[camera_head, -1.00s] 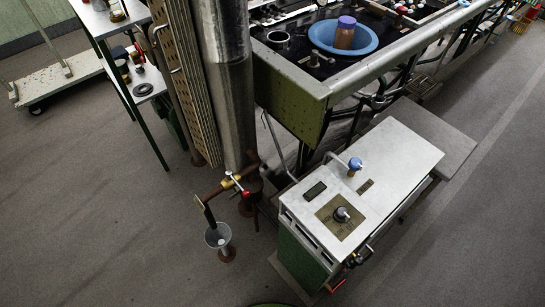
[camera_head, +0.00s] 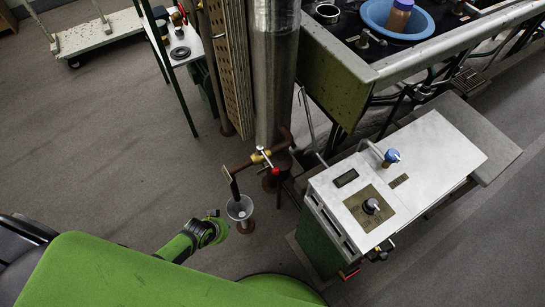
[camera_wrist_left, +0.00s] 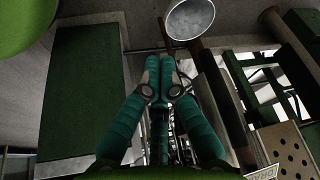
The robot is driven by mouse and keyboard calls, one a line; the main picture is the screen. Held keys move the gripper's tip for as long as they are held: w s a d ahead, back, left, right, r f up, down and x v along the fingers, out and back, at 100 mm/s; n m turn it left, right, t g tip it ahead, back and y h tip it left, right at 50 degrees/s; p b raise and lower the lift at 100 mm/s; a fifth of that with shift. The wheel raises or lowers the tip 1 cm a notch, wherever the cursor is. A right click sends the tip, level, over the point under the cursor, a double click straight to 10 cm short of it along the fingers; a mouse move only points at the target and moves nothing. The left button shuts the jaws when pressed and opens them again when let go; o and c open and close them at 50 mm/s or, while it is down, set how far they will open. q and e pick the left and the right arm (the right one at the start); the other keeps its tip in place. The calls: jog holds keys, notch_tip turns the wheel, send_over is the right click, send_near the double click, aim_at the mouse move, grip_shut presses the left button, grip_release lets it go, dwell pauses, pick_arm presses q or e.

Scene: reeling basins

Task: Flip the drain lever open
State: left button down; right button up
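A brass valve (camera_head: 259,157) sits on a rusty pipe beside the metal column, with a small red-ended lever (camera_head: 275,171). A second red handle (camera_head: 349,273) shows low on the white-topped cabinet. My green left arm reaches in from the lower left and its end is beside the funnel. In the wrist view the teal fingers of my left gripper (camera_wrist_left: 160,62) meet at the tips, with nothing seen between them. My right gripper is out of view.
The white-topped cabinet (camera_head: 440,145) with a blue knob stands right of the valve. A green-sided basin table (camera_head: 345,80) is behind it. The metal column (camera_head: 275,75) and a perforated panel (camera_head: 228,65) stand behind the valve. The floor at left is open.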

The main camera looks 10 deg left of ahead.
pick_arm(q)
jog(key=w+d+r+m+t+h, duration=0.1)
jog(key=w+d+r+m+h, duration=0.15)
jog(key=w+r, duration=0.8)
notch_tip(320, 180, up, 17)
jog(key=m+h+b, duration=0.2)
jog(key=m+h, duration=0.1)
send_over(268, 160)
jog(key=s, duration=0.2)
jog(key=shift+a+r+m+t, duration=0.25)
jog(key=shift+a+t, duration=0.05)
jog(key=shift+a, duration=0.05)
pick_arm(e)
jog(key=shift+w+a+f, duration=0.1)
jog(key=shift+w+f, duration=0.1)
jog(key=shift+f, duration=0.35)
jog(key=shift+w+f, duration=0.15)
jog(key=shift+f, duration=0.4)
pick_arm(q)
jog(key=shift+w+f, duration=0.1)
jog(key=shift+w, duration=0.05)
jog(key=b+x, duration=0.1)
jog(key=x, duration=0.9)
jog(key=s+a, duration=0.1)
jog(key=s+a+p, duration=0.1)
jog(key=a, duration=0.1)
jog(key=shift+s+f, duration=0.3)
jog(key=shift+s, duration=0.05)
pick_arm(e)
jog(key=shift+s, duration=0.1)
